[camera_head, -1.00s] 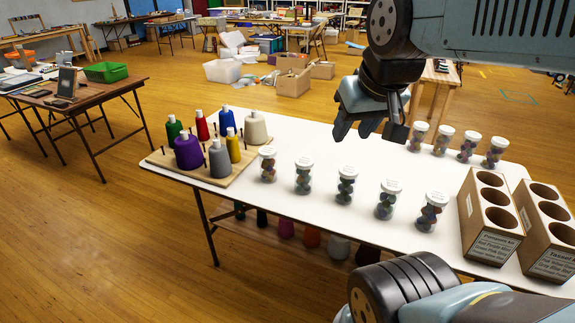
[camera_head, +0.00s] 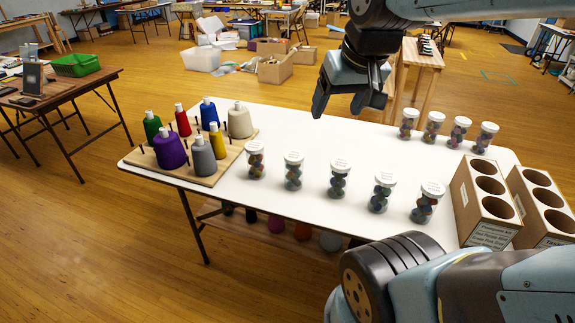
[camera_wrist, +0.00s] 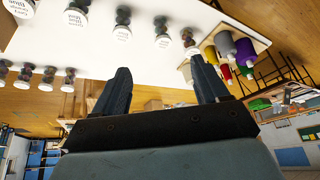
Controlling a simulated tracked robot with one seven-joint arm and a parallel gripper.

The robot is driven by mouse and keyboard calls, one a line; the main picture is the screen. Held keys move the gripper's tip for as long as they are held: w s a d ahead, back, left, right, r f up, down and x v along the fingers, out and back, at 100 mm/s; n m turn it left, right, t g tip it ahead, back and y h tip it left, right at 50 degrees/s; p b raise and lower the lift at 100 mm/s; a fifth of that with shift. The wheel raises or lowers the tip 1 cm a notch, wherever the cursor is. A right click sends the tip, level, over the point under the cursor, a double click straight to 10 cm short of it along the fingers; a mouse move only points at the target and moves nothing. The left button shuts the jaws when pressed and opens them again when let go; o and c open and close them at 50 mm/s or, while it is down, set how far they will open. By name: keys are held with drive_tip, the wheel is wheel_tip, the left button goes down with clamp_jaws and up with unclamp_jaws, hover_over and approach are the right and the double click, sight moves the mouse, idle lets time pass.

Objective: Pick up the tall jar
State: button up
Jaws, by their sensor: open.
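Several clear jars with white lids and coloured contents stand upright on the white table (camera_head: 300,214). In the head view, a front row includes a left jar (camera_head: 255,160), a middle jar (camera_head: 338,179) and a right jar (camera_head: 426,203). A back row at the right includes a jar (camera_head: 408,124) and another jar (camera_head: 485,139). I cannot tell which jar is the tall one. My gripper (camera_head: 340,106) is open and empty above the table's back edge, apart from all jars. In the wrist view, my gripper (camera_wrist: 161,80) has its fingers spread, with jars (camera_wrist: 123,22) beyond them.
A wooden board (camera_head: 215,176) with several thread cones stands at the table's left end. Two cardboard holders with round holes, one nearer (camera_head: 462,205) and one farther right (camera_head: 548,232), stand at the right. The table's middle, between the jar rows, is clear.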

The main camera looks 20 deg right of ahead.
drive_tip(key=o, duration=0.4)
drive_tip(key=shift+m+g+y, duration=0.3)
drive_tip(key=shift+g, duration=0.3)
drive_tip(key=w, duration=0.2)
drive_tip(key=w+f, duration=0.1)
drive_tip(key=w, duration=0.3)
drive_tip(key=shift+w+f, duration=0.2)
drive_tip(key=shift+f, duration=0.2)
drive_tip(key=shift+o, duration=0.2)
drive_tip(key=m+g, duration=0.3)
drive_tip(key=g, duration=0.1)
hover_over(295, 155)
drive_tip(key=shift+h, duration=0.4)
wheel_tip(295, 155, down, 18)
drive_tip(key=shift+w+f, duration=0.1)
drive_tip(key=shift+f, duration=0.15)
wheel_tip(295, 155, down, 8)
drive_tip(key=shift+f, duration=0.2)
drive_tip(key=shift+s+a+f, duration=0.1)
drive_tip(key=shift+f, duration=1.25)
drive_tip(key=shift+s+a+f, duration=0.1)
drive_tip(key=shift+f, duration=1.2)
